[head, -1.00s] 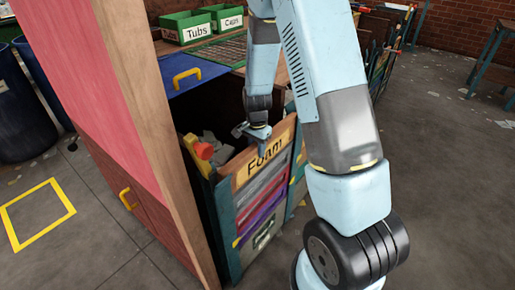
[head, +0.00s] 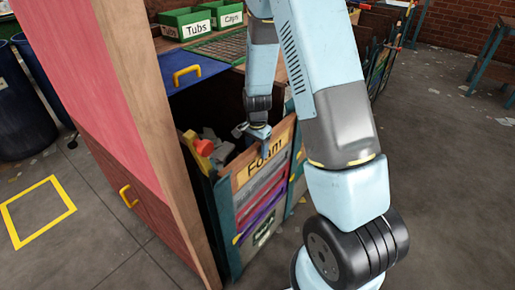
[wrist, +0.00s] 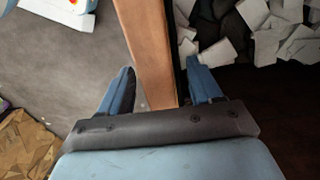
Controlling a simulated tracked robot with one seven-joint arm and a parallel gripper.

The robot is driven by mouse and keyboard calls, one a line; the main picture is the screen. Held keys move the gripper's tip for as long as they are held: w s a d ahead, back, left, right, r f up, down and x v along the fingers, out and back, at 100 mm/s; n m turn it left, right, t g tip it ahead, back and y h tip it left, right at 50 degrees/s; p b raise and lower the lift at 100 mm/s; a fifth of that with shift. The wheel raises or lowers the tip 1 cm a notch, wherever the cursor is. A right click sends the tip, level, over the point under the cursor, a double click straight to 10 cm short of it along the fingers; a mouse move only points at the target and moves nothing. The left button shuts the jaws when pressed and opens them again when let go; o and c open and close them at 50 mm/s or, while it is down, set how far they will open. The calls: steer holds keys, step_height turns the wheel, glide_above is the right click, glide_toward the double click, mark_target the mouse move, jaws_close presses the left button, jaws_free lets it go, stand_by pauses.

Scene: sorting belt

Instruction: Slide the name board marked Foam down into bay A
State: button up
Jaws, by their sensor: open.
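The name board marked Foam (head: 262,160) is a wooden board with dark letters, standing at the top front of a bay beside the wooden cabinet. In the wrist view its top edge (wrist: 150,50) runs between my fingers. My gripper (head: 258,147) is at the board's upper edge, partly covering the lettering. In the wrist view my gripper (wrist: 160,88) is open, with one blue finger on each side of the board and a gap visible at the left finger. The letter marking the bay cannot be read, and the board's lower edge is not clearly seen.
Pale scraps (wrist: 265,30) fill the bay behind the board. A red and yellow knob (head: 200,145) stands at the bay's left, close to the wooden cabinet edge (head: 160,140). Green bins marked Tubs (head: 196,31) and Caps (head: 232,19) stand behind.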

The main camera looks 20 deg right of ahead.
step_height(320, 180, up, 14)
steer(key=shift+f, duration=0.15)
stand_by(0.5)
steer(key=s+d+r+n+t, duration=0.1)
steer(key=s+r+n, duration=0.2)
steer(key=s+r, duration=0.4)
steer(key=s+d+r+n+t, duration=0.15)
steer(key=s+r, duration=0.25)
steer(key=r, duration=0.5)
steer(key=s+r+n+t, duration=0.1)
steer(key=s+r+n, duration=0.2)
steer(key=s, duration=0.4)
steer(key=s+r+n+t, duration=0.2)
steer(key=s+r+n, duration=0.1)
steer(key=s, duration=0.5)
steer(key=shift+d+r, duration=0.4)
steer(key=shift+r, duration=0.35)
